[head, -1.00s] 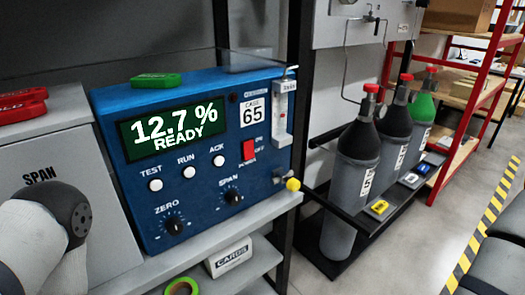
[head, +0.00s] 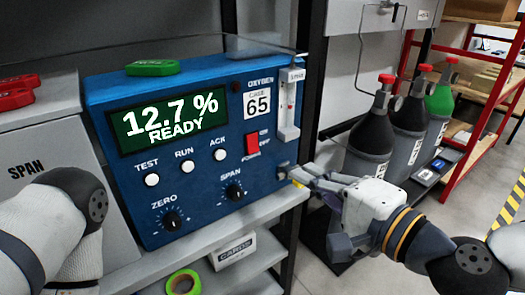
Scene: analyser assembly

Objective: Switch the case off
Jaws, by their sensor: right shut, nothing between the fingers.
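The blue analyser case (head: 215,160) stands on a grey shelf, its label reading "CASE 65". Its screen (head: 168,122) is lit and reads "12.7 % READY". The red power switch (head: 251,144) is on the right of the front panel, below the label, with ON and OFF marks beside it. My right gripper (head: 294,174) is shut and empty, its fingertips pointing left near the panel's lower right corner, below and right of the switch.
White buttons and the ZERO (head: 171,220) and SPAN (head: 233,192) knobs share the panel. A flow tube (head: 289,105) stands above my right gripper. A grey SPAN box (head: 50,150) is left. Gas cylinders (head: 370,135) stand behind my right arm.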

